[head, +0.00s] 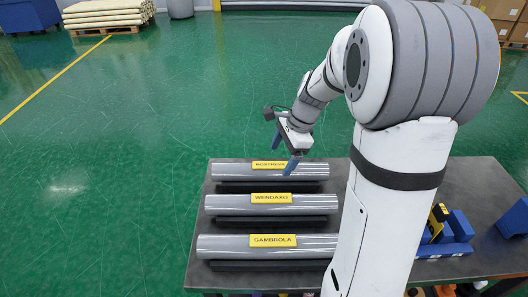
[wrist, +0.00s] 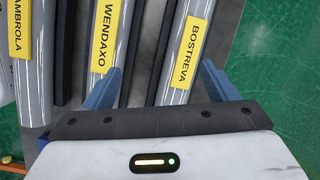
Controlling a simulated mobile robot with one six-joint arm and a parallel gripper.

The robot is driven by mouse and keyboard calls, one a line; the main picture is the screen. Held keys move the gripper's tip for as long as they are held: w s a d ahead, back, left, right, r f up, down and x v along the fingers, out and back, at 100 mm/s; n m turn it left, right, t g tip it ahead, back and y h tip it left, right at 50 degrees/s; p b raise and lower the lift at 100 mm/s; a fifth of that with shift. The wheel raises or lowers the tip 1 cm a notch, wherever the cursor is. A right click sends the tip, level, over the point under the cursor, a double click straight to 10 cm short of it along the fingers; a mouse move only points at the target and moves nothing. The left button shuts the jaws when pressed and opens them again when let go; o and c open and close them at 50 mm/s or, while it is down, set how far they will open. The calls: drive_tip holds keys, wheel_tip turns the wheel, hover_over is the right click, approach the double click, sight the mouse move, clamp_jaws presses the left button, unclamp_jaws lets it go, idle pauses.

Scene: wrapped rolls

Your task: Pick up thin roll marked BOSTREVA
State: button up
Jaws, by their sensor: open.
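The thin grey roll marked BOSTREVA (head: 232,171) is the farthest of three parallel rolls on the dark table, with a yellow label. In the wrist view the BOSTREVA roll (wrist: 194,27) is the rightmost. My gripper (head: 284,156) is above its right half, pointing down. In the wrist view my gripper (wrist: 163,84) is open and empty, with one blue finger on each side of the BOSTREVA roll's line. The roll's near end is hidden behind the gripper body. I cannot tell the exact height of the fingers over it.
The WENDAXO roll (head: 229,205) and the GAMBROLA roll (head: 222,245) lie parallel in front, in dark cradles. Blue blocks (head: 445,237) stand on the right of the table (head: 419,277). Beyond the table's far edge is open green floor (head: 150,110).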

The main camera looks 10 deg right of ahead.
sight(274, 165)
drive_tip(key=w+f+m, duration=0.1)
drive_tip(key=w, duration=0.1)
drive_tip(key=w+d+f+m+y, duration=0.1)
drive_tip(key=m, duration=0.1)
drive_tip(key=shift+w+d+f, duration=0.15)
drive_tip(key=shift+w+f, duration=0.05)
drive_tip(key=shift+w, duration=0.15)
drive_tip(key=shift+w+f+m, duration=0.1)
drive_tip(key=shift+f+m, duration=0.15)
drive_tip(key=shift+m, duration=0.15)
drive_tip(key=x, duration=0.5)
drive_tip(key=p+x, duration=0.1)
drive_tip(key=x, duration=0.1)
drive_tip(key=shift+w+f, duration=0.2)
drive_tip(key=shift+w, duration=0.1)
drive_tip(key=shift+c, duration=0.5)
drive_tip(key=c, duration=1.4)
